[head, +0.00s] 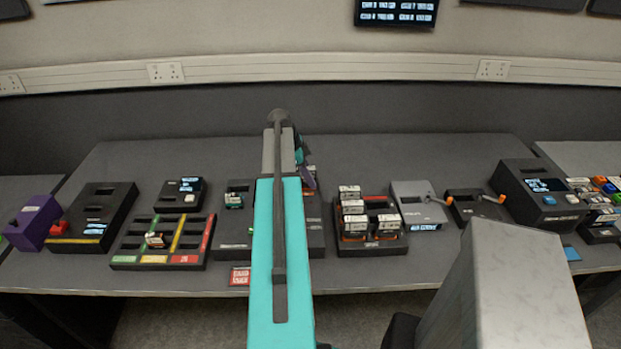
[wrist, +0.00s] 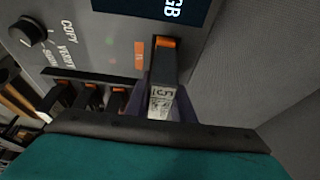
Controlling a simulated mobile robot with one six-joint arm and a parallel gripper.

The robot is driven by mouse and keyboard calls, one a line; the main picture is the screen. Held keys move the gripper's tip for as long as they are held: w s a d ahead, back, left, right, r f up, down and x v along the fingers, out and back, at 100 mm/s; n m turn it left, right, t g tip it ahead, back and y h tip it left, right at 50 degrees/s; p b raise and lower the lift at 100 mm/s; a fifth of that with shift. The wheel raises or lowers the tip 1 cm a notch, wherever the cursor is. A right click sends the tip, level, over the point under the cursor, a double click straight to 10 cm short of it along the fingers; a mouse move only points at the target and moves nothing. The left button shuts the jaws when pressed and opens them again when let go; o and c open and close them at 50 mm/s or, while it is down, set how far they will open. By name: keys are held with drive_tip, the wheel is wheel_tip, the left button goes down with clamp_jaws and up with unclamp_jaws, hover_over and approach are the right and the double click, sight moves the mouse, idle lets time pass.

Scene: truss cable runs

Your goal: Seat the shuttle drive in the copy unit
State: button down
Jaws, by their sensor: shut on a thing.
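The shuttle drive (wrist: 161,95) is dark with a white printed label and an orange end. My gripper (wrist: 166,98) is shut on it, with a purple finger on each side. The drive's orange end lies over or against the grey face of the copy unit (wrist: 105,45); I cannot tell whether it has entered a slot. That face carries a COPY/VERIFY knob (wrist: 28,31) and part of a screen (wrist: 185,8). In the head view my arm hides most of a dark unit (head: 232,240) at mid-table, likely the copy unit, and the drive cannot be made out.
Several orange-ended pieces (wrist: 90,98) sit in a row left of the held drive. A drive rack (head: 372,248) stands right of my arm and a colour-striped tray (head: 160,259) left of it.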

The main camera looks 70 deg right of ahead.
sight(314, 168)
idle(0.4)
drive_tip(key=c, duration=1.1)
unclamp_jaws()
drive_tip(key=shift+r+p, duration=1.55)
drive_tip(key=shift+r, duration=2.2)
drive_tip(key=shift+w, duration=0.1)
